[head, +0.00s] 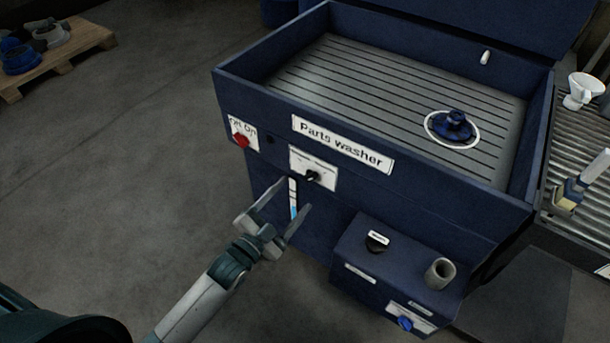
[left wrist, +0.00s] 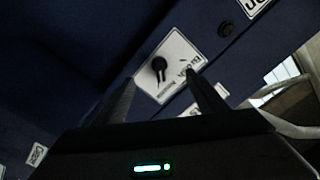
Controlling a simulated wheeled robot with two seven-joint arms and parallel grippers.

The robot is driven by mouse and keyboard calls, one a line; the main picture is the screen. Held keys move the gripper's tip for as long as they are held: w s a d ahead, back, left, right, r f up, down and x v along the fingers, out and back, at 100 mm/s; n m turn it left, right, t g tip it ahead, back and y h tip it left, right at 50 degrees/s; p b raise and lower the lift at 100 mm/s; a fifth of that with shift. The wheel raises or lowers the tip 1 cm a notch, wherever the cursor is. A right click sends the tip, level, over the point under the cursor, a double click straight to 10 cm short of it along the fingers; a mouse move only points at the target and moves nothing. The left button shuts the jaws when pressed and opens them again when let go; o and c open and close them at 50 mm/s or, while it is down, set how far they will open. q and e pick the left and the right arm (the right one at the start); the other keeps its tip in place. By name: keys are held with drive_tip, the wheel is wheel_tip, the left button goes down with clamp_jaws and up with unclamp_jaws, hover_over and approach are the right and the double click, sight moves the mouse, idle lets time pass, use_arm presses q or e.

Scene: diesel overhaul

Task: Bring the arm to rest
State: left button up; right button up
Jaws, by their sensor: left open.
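My left gripper (head: 296,209) is open and empty in front of the parts washer (head: 250,90), a dark blue cabinet. Its fingers point at the front panel, just below a white plate with a black knob (head: 312,176). In the left wrist view the same knob (left wrist: 159,66) shows beyond the two dark fingers (left wrist: 160,88), with a gap between them. I cannot tell whether a fingertip touches the panel. My right gripper is in neither view.
A blue part (head: 454,127) sits on the washer's slatted tray inside a white ring. A red switch (head: 241,140) is on the front left. A lower box (head: 365,262) juts out at the front right. A roller conveyor (head: 578,150) stands at right. Floor at left is clear up to a pallet (head: 62,62).

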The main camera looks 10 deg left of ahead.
use_arm(q)
drive_tip(key=shift+s, duration=0.1)
idle(0.5)
drive_tip(key=s+a+f+n+g+y+p, duration=0.1)
drive_tip(key=s+f+n+g+y, duration=0.2)
drive_tip(key=f, duration=0.8)
drive_tip(key=s+a+f+n+g, duration=0.2)
drive_tip(key=s+f, duration=0.3)
drive_tip(key=f, duration=0.5)
drive_tip(key=s+f+n+g+y+p, duration=0.1)
drive_tip(key=s+f+n+g, duration=0.3)
drive_tip(key=s+f, duration=1.4)
drive_tip(key=s+g+y, duration=0.1)
drive_tip(key=g, duration=0.1)
drive_tip(key=shift+s+d+f+n+g, duration=0.2)
drive_tip(key=shift+d+f+n+g, duration=0.1)
drive_tip(key=shift+n, duration=0.1)
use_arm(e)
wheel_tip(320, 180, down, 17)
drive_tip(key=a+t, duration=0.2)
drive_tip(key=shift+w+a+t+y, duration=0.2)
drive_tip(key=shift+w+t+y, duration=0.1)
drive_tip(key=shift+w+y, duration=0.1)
use_arm(q)
drive_tip(key=shift+w+a+r, duration=0.1)
drive_tip(key=shift+w+a, duration=0.05)
